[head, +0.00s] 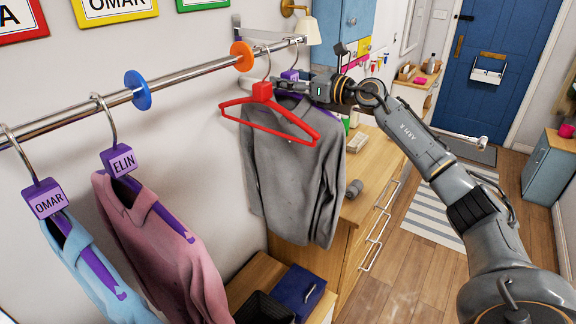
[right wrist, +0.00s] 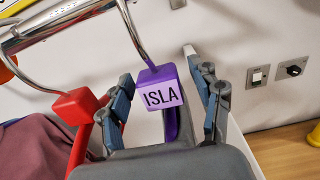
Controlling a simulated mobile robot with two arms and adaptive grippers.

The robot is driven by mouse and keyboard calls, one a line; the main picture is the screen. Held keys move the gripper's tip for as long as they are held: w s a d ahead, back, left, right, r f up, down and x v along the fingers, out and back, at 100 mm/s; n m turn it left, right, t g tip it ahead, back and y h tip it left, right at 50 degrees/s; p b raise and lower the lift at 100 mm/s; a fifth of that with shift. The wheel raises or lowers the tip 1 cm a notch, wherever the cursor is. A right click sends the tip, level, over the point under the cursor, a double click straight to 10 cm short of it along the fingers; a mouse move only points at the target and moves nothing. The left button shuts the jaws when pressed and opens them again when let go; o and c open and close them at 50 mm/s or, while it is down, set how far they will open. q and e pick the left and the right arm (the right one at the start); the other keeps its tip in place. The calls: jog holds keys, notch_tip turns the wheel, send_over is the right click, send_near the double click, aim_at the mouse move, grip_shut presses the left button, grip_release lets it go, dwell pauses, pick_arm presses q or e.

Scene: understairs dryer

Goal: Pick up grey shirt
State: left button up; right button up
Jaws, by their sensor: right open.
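The grey shirt (head: 293,165) hangs on a purple hanger from the rail in the head view. The hanger's purple tag reads ISLA in the right wrist view (right wrist: 161,92). The shirt's collar and shoulders (right wrist: 165,164) fill the bottom of that view. My right gripper (head: 303,88) is at the top of the shirt, coming from the right. In the wrist view its open fingers (right wrist: 163,115) stand on either side of the tag and collar, with a gap to the tag. An empty red hanger (head: 262,92) hangs in front of the shirt. My left gripper is out of view.
The rail (head: 190,69) carries blue and orange divider discs. A pink shirt (head: 150,225) tagged ELIN and a light blue one (head: 85,270) tagged OMAR hang at the left. A wooden dresser (head: 365,190) stands behind the grey shirt. Floor is open at the right.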

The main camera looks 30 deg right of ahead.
jog(key=shift+s, duration=0.1)
jog(key=shift+d, duration=0.1)
jog(key=c, duration=0.4)
grip_shut()
jog(key=shift+r, duration=0.1)
